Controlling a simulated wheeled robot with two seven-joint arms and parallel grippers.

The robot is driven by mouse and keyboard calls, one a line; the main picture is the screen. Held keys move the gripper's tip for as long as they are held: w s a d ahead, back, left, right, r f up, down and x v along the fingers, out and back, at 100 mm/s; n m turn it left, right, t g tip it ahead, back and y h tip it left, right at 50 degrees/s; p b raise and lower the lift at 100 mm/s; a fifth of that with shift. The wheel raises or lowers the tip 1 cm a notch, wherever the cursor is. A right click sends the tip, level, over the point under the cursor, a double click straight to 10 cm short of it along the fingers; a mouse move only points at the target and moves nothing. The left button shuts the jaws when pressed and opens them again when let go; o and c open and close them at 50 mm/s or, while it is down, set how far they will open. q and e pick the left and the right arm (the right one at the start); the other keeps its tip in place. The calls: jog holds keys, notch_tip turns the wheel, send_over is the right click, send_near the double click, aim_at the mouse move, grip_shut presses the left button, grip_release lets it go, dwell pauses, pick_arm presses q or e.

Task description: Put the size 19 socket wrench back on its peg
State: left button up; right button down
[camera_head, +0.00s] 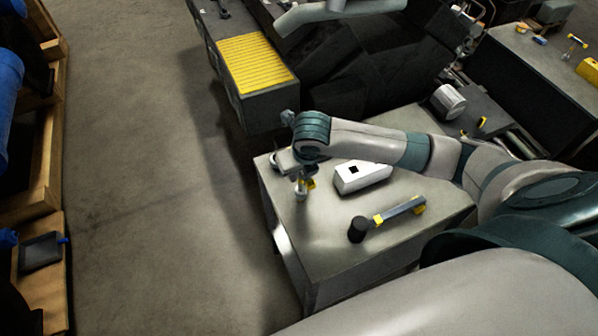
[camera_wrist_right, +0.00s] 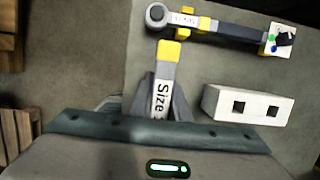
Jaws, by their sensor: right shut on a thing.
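The socket wrench (camera_wrist_right: 168,52) is grey with a yellow end and a white label reading "Size"; the number is hidden by my gripper. My right gripper (camera_wrist_right: 166,97) is shut on it. In the head view my right gripper (camera_head: 300,183) is over the left end of the grey worktable (camera_head: 335,258), and a bit of yellow shows beside it. I cannot tell whether the wrench touches the table. No peg can be made out in either view. My left gripper is not in view.
A white block with square holes (camera_head: 362,177) stands right of the gripper; the wrist view shows it too (camera_wrist_right: 247,104). A yellow-topped cabinet (camera_head: 253,62) stands behind. Open floor lies left.

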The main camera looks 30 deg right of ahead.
jog(key=shift+w+f, duration=0.1)
dwell(0.6)
jog(key=shift+f+b, duration=0.5)
jog(key=shift+f, duration=0.55)
jog(key=c, duration=1)
grip_release()
jog(key=shift+c, duration=0.2)
jog(key=shift+r+p, duration=0.55)
jog(key=shift+r, duration=3.95)
